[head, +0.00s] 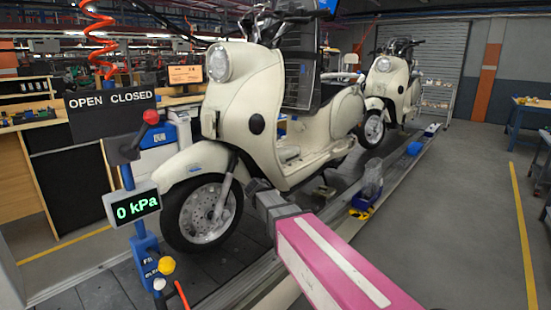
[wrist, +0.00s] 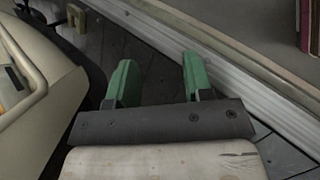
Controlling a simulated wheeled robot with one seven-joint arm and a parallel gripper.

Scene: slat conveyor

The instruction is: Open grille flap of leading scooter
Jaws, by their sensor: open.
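The leading scooter (head: 240,100) is cream and stands upright on the conveyor, its front wheel toward the lower left in the head view. A round dark cap shows on its front shield, but I cannot make out a grille flap for certain. My gripper (wrist: 158,76) is open and empty, its two green fingers apart over the dark slats. In the head view my gripper (head: 259,190) is beside the scooter's lower body, behind the front wheel. Cream bodywork (wrist: 30,90) with a dark slot and a tan bar lies left of the fingers in the wrist view.
A second cream scooter (head: 388,85) stands farther back on the line. A post with an OPEN/CLOSED sign (head: 110,100), a red-knobbed lever (head: 151,118) and a 0 kPa display (head: 137,207) stands at the left. A pale conveyor rail (wrist: 220,55) runs right of my fingers.

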